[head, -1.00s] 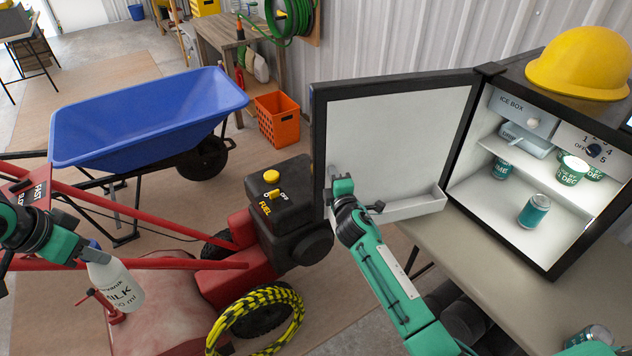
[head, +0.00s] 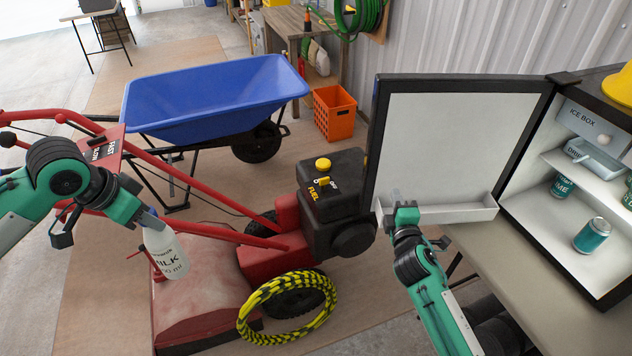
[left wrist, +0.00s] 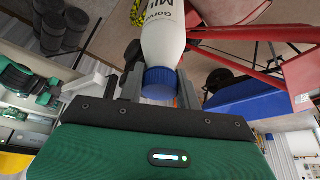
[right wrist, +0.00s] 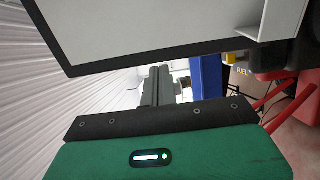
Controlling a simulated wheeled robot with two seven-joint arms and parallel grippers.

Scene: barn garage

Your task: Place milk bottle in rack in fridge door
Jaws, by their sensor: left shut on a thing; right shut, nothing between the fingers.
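The white milk bottle (head: 167,256) with a blue cap is held by my left gripper (head: 150,222), above the red machine at the left of the head view. In the left wrist view the bottle (left wrist: 163,40) sits between the fingers, gripped near its cap. The fridge door (head: 450,150) stands wide open, its white inner face toward me. The door rack (head: 455,215) runs along its lower edge and looks empty. My right gripper (head: 402,208) is shut and empty at the door's lower left edge; whether it touches the door is unclear. It also shows in the right wrist view (right wrist: 157,85).
The fridge (head: 545,225) with cans (head: 591,236) stands on a table (head: 500,262) at right. A red machine (head: 280,225) with a coiled yellow-black rope (head: 262,330) lies between my grippers. A blue wheelbarrow (head: 215,105) and orange crate (head: 334,113) are behind.

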